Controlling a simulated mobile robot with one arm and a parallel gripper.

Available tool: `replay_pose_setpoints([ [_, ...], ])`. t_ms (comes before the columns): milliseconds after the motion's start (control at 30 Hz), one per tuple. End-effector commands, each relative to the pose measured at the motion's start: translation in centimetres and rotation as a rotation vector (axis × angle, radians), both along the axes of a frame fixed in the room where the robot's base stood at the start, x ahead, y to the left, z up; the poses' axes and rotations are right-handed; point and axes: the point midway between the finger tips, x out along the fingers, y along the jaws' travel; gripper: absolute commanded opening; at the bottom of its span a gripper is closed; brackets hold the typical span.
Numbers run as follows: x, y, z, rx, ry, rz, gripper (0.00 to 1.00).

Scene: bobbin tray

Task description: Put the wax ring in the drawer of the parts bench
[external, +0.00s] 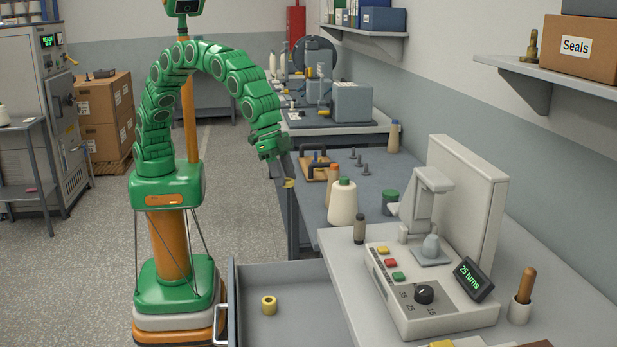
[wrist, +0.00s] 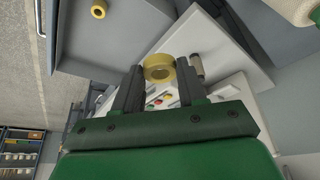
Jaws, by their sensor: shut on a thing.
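My gripper (external: 286,176) is shut on a yellow ring (external: 289,183), held at its fingertips in the air near the edge of the blue-grey benchtop. In the wrist view this ring (wrist: 159,71) sits between the two dark fingers, its hole facing the camera. The drawer (external: 305,312) of the near bench stands open, below and nearer the external camera than my gripper. The drawer (wrist: 125,35) and that ring (wrist: 98,9) also show at the upper left of the wrist view.
A cream thread cone (external: 342,203) and a wooden peg board (external: 313,170) stand on the blue-grey benchtop. The drawer floor around its ring is clear.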

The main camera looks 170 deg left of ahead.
Motion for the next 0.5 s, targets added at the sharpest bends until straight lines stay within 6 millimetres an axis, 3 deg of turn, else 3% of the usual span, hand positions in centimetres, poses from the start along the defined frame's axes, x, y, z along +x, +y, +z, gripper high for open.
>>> replay_pose_setpoints([
  [333, 3.2, -3.2, -0.3, -0.002, 0.002, -0.035, 0.13],
  [500, 2.9, -3.0, -2.7, -0.003, 0.004, -0.032, 0.13],
])
